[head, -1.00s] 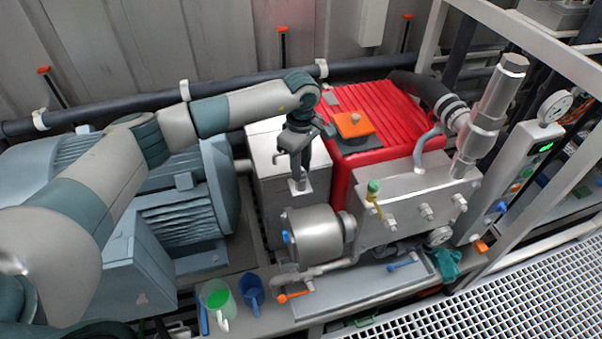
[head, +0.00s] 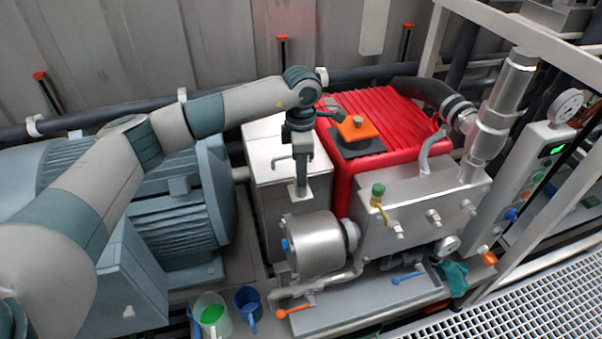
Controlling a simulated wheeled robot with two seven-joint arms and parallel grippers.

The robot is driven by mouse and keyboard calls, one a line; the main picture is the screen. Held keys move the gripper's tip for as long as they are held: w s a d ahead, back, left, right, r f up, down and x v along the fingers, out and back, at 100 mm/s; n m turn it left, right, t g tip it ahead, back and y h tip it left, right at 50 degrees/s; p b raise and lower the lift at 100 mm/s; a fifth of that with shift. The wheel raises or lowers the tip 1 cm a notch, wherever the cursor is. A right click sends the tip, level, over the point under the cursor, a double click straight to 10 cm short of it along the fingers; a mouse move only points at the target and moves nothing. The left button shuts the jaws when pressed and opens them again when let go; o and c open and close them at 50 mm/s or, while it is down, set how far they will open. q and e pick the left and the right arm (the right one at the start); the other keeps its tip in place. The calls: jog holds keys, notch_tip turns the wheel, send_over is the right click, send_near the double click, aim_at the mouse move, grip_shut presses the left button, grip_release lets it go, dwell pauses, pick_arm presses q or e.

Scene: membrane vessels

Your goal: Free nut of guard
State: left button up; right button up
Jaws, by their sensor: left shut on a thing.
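My left gripper (head: 299,187) comes down over the guard's right front part, pointing downward. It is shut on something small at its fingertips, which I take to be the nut. The nut itself is mostly hidden by the fingers and too small to make out. I cannot tell whether it still touches the guard. My right gripper is not in view.
A steel cylinder (head: 315,243) is just below.

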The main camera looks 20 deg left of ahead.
pick_arm(q)
jog(key=shift+r, duration=0.1)
dwell(0.3)
jog(key=o, duration=1.1)
jog(key=shift+c, duration=0.2)
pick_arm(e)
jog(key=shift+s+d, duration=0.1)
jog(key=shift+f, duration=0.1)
pick_arm(q)
jog(key=shift+r, duration=0.55)
notch_tip(320, 180, up, 16)
jog(key=b, duration=0.3)
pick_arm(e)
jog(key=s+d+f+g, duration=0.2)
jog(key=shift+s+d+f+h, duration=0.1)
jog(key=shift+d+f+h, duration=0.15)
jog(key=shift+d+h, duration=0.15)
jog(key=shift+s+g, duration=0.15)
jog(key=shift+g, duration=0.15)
